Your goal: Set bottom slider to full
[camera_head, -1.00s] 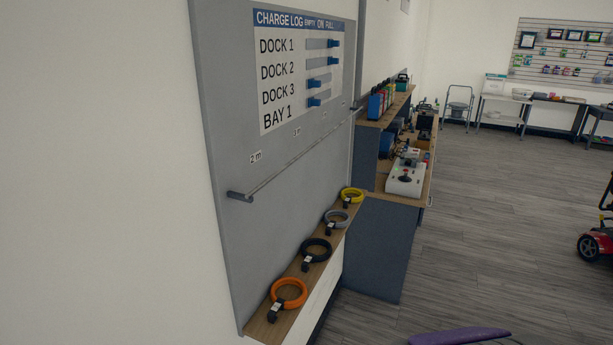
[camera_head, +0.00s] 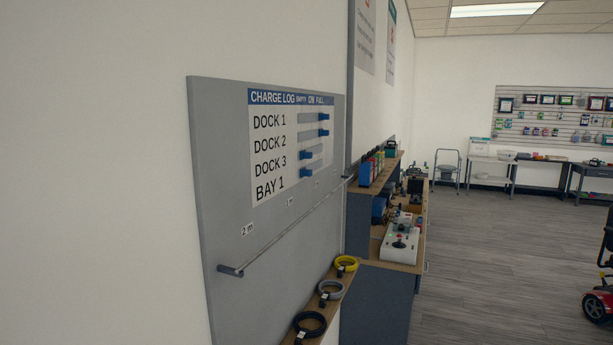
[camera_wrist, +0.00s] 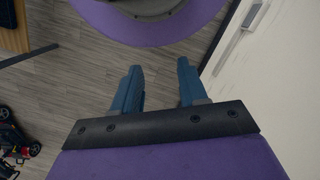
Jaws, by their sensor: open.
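The charge log board (camera_head: 268,215) hangs on the wall at left centre in the head view. Its chart (camera_head: 275,190) lists DOCK 1, DOCK 2, DOCK 3 and BAY 1 under EMPTY, ON and FULL. The bottom slider (camera_head: 306,173) is a blue knob in the BAY 1 row, left of the upper two. The DOCK 3 slider (camera_head: 306,155) sits at a similar position just above it. The DOCK 1 slider (camera_head: 323,118) and DOCK 2 slider (camera_head: 323,133) are at the right, FULL end. My gripper (camera_wrist: 160,80) is open and empty over the floor in the wrist view.
A rod (camera_head: 290,225) sticks out along the board below the chart. A ledge under it holds yellow (camera_head: 346,263), grey (camera_head: 330,290) and black (camera_head: 310,324) rings. A workbench (camera_head: 400,262) with equipment stands beyond.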

